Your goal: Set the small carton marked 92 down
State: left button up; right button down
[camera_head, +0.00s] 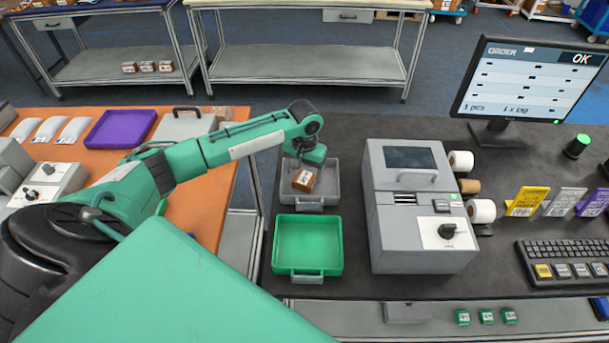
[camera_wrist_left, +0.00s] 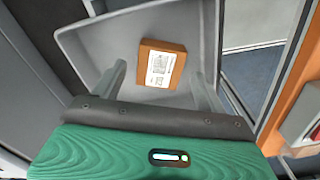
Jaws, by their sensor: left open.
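The small brown carton (camera_head: 304,180) with a white printed label lies in the grey tray (camera_head: 329,197). In the left wrist view the carton (camera_wrist_left: 161,65) lies label up, slightly turned, near the middle of the tray (camera_wrist_left: 100,42). The number on its label is too small to read. My left gripper (camera_wrist_left: 160,85) is open, its two fingers apart on either side below the carton, with a visible gap to it. In the head view the left gripper (camera_head: 300,162) is over the grey tray, partly hidden by its own wrist. My right gripper is not in view.
An empty green tray (camera_head: 308,244) stands in front of the grey tray. A grey label printer (camera_head: 420,215) stands close to the right, with tape rolls beside it. A monitor (camera_head: 525,85) reads "OK". A purple tray (camera_head: 120,128) lies on the orange table to the left.

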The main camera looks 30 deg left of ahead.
aim_at(304, 178)
pick_arm(q)
notch_tip(304, 178, up, 10)
jog(key=b, duration=0.1)
jog(key=shift+r+b, duration=0.2)
jog(key=shift+b, duration=0.15)
